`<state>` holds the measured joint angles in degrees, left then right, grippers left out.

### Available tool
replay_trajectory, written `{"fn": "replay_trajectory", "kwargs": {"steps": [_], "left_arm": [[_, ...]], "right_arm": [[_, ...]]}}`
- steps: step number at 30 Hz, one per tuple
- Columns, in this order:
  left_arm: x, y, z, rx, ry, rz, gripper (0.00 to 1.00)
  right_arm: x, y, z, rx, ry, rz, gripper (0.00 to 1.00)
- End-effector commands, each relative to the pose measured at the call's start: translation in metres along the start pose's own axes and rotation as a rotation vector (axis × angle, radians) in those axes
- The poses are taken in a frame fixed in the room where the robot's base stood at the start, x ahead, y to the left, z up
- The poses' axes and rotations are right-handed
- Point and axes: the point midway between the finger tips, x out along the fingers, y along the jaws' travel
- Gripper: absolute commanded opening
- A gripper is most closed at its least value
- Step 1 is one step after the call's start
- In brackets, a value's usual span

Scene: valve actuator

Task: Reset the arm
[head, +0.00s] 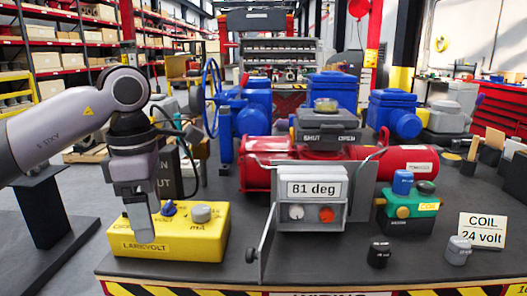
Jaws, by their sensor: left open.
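My left gripper (150,222) points down over the left part of the yellow Larkvolt box (180,243). It looks open, but its two fingers overlap in this view. I cannot tell whether a fingertip touches the box. The box has a blue knob (168,208) and a grey knob (201,214) on top. The red valve actuator (405,163) lies across the table, with a dark "SHUT OPEN" indicator (328,137) above it. A grey control box (337,170) in front reads "81 deg" and has a white and a red knob. My right gripper is not in view.
A green coil block (400,224) with a blue cap stands right of the control box. Two small loose knobs, black (379,254) and grey (458,250), and a "COIL 24 volt" card (482,231) are at front right. A thin lever (262,245) hangs left of the control box. Blue actuators stand behind.

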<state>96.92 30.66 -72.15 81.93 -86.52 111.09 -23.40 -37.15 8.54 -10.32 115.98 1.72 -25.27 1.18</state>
Motion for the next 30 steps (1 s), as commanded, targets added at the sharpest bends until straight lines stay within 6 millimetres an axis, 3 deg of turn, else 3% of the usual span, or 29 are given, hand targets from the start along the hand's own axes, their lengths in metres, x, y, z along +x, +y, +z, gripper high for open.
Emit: {"fn": "replay_trajectory", "kwargs": {"steps": [2, 9, 15, 22, 30], "left_arm": [[0.0, 0.011, -0.031, -0.075, -0.007, -0.003, 0.72], [0.06, -0.022, 0.029, -0.039, -0.291, -0.212, 0.72], [0.091, -0.059, 0.077, -0.101, -0.588, -0.444, 0.72], [0.101, -0.09, 0.115, -0.303, -0.931, -0.74, 0.72], [0.103, -0.088, 0.122, -0.697, -1.263, -1.066, 0.72]], "right_arm": [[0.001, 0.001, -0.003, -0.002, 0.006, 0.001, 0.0], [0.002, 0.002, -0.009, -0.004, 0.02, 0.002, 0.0], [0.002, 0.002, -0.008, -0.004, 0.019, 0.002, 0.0], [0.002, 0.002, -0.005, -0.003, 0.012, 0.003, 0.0], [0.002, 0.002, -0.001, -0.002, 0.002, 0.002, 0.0]]}}
